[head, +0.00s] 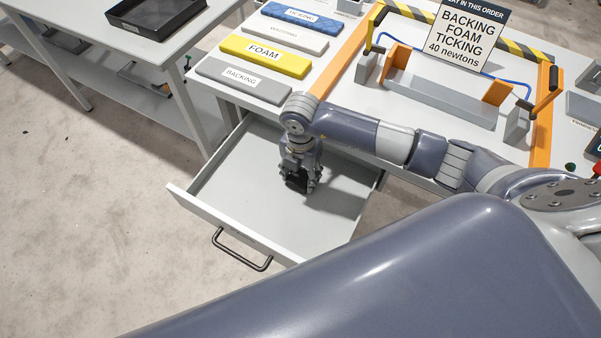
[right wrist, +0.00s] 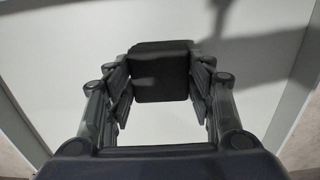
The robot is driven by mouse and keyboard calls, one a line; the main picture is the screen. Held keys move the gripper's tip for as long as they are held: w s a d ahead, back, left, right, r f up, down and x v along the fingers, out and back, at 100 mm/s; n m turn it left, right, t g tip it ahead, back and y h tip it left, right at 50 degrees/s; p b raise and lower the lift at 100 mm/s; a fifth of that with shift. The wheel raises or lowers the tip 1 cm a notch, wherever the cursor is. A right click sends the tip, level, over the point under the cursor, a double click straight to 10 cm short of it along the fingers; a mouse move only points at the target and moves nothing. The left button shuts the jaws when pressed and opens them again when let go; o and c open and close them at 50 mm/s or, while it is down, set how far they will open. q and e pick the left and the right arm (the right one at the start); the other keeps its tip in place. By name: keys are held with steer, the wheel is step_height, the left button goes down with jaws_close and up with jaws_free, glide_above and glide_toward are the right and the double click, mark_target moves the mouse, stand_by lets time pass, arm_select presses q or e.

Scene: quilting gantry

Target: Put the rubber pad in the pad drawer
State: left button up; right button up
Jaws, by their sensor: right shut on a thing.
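The pad drawer (head: 235,205) is pulled out from under the table and looks empty apart from what my right gripper holds. My right gripper (head: 300,188) reaches down into the drawer space. It is shut on the black rubber pad (head: 296,181), which shows between the fingers in the right wrist view (right wrist: 160,72). The light drawer floor lies behind the pad in that view. I cannot tell whether the pad touches the floor. My left gripper is not in view.
The table above the drawer holds labelled slabs, including the yellow FOAM slab (head: 265,56) and the grey BACKING slab (head: 243,81). An orange frame (head: 341,59) with a sign (head: 464,36) stands to their right. A second table with a black tray (head: 157,15) is at the upper left.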

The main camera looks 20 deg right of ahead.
mark_target(301, 176)
steer(key=shift+f, duration=0.2)
steer(key=shift+f, duration=0.15)
steer(key=o, duration=1.1)
steer(key=shift+r, duration=0.3)
step_height(301, 176, up, 12)
steer(key=b, duration=0.1)
steer(key=shift+f, duration=0.15)
